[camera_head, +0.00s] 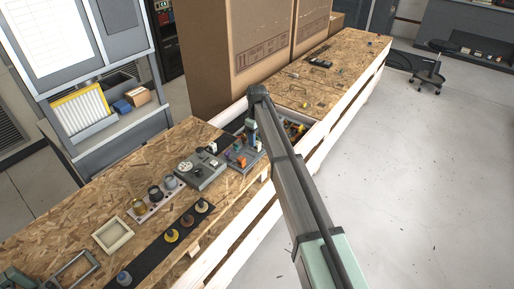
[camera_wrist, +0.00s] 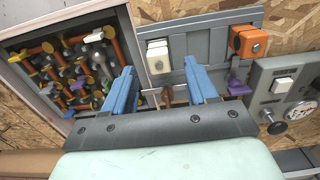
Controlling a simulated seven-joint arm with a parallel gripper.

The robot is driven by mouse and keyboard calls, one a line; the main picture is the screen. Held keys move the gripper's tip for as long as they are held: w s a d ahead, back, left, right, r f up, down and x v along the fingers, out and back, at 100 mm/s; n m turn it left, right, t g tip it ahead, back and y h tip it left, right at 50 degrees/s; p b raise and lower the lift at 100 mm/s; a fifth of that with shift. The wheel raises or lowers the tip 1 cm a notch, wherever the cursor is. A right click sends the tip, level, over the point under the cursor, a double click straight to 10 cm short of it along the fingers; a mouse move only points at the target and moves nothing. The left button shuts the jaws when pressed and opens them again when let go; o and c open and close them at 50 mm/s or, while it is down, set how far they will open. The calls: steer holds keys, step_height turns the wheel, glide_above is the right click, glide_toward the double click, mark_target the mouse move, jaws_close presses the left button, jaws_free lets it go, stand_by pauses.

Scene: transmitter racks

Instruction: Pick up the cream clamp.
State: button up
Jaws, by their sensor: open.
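The cream clamp (camera_wrist: 158,57) is a small two-part block on a grey railed panel (camera_wrist: 208,44) in the wrist view. My gripper (camera_wrist: 160,68) is open, with one blue finger at each side of the cream clamp in the picture. I cannot tell whether the fingertips reach down around it. A brown piece (camera_wrist: 166,97) shows between the fingers, nearer the palm. In the head view my gripper (camera_head: 250,131) points down over the panel, and I cannot make out the cream clamp there.
An orange block (camera_wrist: 249,41) and a purple piece (camera_wrist: 238,88) sit right on the panel. A tray (camera_wrist: 127,32) of colourful fittings is left. A grey dial box (camera_wrist: 300,92) stands right. Large cardboard boxes (camera_head: 242,50) stand behind the bench.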

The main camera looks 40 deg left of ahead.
mark_target(257, 143)
steer(key=shift+f, duration=2)
steer(key=shift+c, duration=0.3)
steer(key=c, duration=1)
step_height(257, 143, up, 9)
steer(key=s+r, duration=0.2)
steer(key=s, duration=0.4)
steer(key=shift+w+d+f, duration=0.1)
steer(key=shift+w+f, duration=0.05)
steer(key=shift+f, duration=2.3)
steer(key=shift+w+d+f, duration=0.1)
steer(key=shift+f, duration=2.35)
